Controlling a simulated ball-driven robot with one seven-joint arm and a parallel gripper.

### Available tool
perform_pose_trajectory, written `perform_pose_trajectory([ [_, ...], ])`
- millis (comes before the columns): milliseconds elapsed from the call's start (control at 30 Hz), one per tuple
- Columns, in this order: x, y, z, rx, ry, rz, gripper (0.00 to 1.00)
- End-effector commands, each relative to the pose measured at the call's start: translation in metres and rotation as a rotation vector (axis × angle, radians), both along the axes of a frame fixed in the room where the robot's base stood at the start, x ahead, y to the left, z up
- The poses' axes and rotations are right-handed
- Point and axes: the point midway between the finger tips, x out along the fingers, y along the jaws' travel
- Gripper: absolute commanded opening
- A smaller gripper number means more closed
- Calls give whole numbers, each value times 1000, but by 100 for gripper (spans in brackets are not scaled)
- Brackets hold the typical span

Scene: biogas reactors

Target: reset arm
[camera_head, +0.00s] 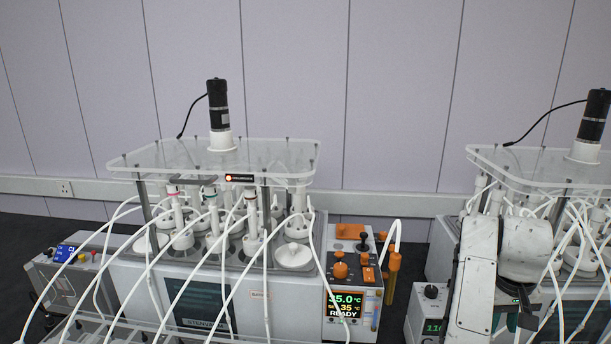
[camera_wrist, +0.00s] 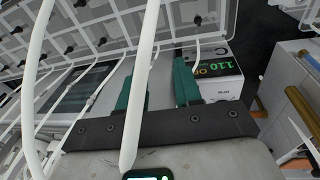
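My gripper (camera_wrist: 160,75) shows in the wrist view as two green fingers on a dark bar. The fingers stand apart, and I see nothing held between them. A white tube (camera_wrist: 143,75) crosses the wrist view in front of the left finger and hides part of it. A white box with a green "110" display (camera_wrist: 217,70) lies beyond the right finger. In the head view a white, scuffed link of my arm (camera_head: 478,275) stands at the right, in front of the right reactor unit.
The left reactor unit (camera_head: 120,162) has a clear top plate, white vessels and a black motor (camera_head: 218,105). Its control panel (camera_head: 345,303) reads READY. Several white tubes (camera_head: 150,262) arc across the foreground. The right reactor unit (camera_head: 488,157) sits close behind my arm. A grey wall (camera_head: 390,90) closes the back.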

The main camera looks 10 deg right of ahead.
Motion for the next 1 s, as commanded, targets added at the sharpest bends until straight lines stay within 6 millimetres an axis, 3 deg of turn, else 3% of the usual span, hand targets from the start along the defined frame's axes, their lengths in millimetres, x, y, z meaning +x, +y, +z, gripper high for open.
perform_pose_trajectory([
  [167,-28,2,-38,-93,-43,8,34],
  [367,-59,24,-73,-164,-120,69,34],
  [700,-121,103,-120,-132,-250,230,34],
  [1000,-184,184,-136,15,-334,341,34],
])
